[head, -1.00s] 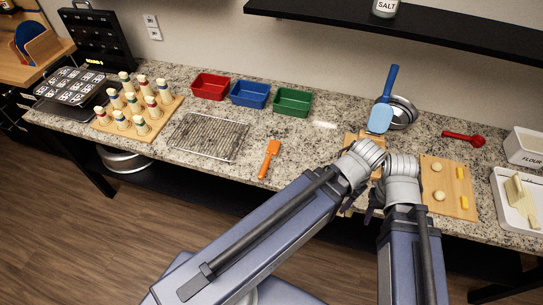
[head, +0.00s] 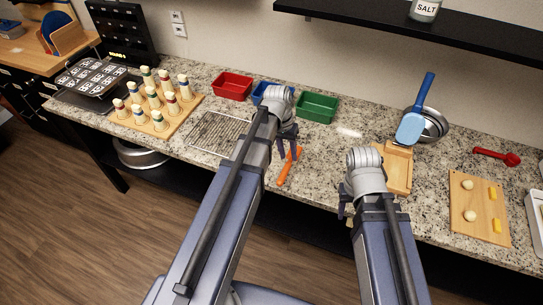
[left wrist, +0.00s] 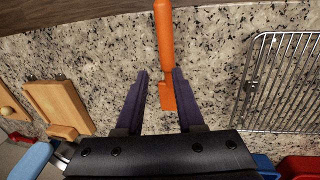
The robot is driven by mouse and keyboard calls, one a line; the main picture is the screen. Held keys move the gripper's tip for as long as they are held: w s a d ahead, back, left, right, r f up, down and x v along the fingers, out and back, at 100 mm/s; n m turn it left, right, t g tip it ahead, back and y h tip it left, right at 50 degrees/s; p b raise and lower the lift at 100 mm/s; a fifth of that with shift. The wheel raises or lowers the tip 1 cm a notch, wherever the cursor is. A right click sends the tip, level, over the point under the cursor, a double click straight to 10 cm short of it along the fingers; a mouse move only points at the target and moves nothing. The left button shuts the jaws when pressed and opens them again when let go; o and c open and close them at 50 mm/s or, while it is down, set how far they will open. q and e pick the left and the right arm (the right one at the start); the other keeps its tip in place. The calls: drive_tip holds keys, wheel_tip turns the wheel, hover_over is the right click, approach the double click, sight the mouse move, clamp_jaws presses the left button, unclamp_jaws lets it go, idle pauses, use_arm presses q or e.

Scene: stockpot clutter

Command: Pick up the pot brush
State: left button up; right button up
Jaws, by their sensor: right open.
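The orange brush (head: 284,173), which I take to be the pot brush, lies on the granite counter. In the left wrist view its handle (left wrist: 163,32) runs up to the top edge, with its blocky end (left wrist: 167,96) lower down. My left gripper (head: 288,155) hangs over the brush, partly covering it. In the left wrist view the fingers (left wrist: 160,72) are apart, with the brush in line between them; I cannot tell the height gap. My right gripper (head: 344,215) is open, left of the wooden tray, its fingers partly hidden.
A wire rack (head: 216,134) lies left of the brush. Red (head: 232,87) and green (head: 317,107) bins stand behind it. A wooden tray (head: 397,168), a metal bowl (head: 434,126) with a blue spatula (head: 411,128), and a cutting board (head: 478,207) are to the right.

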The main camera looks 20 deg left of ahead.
sight(287, 164)
use_arm(q)
wheel_tip(287, 164, down, 8)
drive_tip(key=b, duration=0.7)
drive_tip(key=shift+d+r+b, duration=0.1)
drive_tip(key=shift+b, duration=0.3)
drive_tip(key=shift+r, duration=0.1)
clamp_jaws()
